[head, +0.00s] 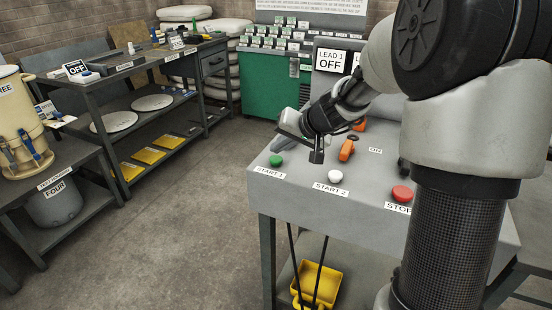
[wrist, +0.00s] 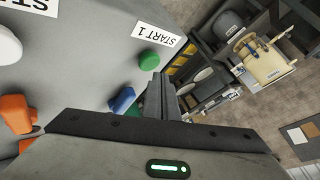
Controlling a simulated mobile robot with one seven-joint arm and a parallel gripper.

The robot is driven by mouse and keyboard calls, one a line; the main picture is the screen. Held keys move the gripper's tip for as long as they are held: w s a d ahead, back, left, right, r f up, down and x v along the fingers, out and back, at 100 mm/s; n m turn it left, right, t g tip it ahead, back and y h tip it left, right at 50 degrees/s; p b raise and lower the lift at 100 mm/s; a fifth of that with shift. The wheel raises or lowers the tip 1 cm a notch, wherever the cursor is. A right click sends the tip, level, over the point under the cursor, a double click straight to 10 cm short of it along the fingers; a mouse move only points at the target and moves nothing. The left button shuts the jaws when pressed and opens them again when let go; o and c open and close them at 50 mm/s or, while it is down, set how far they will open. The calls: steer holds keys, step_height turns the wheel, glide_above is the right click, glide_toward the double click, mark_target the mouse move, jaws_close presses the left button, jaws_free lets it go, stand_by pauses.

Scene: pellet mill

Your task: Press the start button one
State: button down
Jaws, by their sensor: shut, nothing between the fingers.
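The start button one (head: 276,160) is a round green button on the sloped grey console, with the label START 1 (head: 269,173) in front of it. My gripper (head: 317,156) is above the console, right of the green button in the head view, apart from it. In the wrist view the green button (wrist: 149,60) and its label (wrist: 158,35) show just past the fingertips (wrist: 160,84). The fingers are shut together and empty. Nothing hides the button in either view.
The console also bears a white START 2 button (head: 335,176), a red stop button (head: 402,194) and orange handles (head: 347,150). A blue part (wrist: 122,100) is close beside the fingers in the wrist view. Floor on the left is clear.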

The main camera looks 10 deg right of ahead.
mark_target(279, 160)
steer(key=shift+f, duration=0.2)
steer(key=shift+f+b, duration=0.25)
steer(key=shift+b, duration=0.5)
steer(key=shift+f+b, duration=0.55)
steer(key=shift+b, duration=0.15)
stand_by(0.6)
steer(key=shift+r, duration=0.1)
steer(key=shift+r+p, duration=0.55)
steer(key=shift+r, duration=0.3)
steer(key=shift+r, duration=0.15)
steer(key=shift+r+p, duration=1.55)
steer(key=shift+r, duration=0.85)
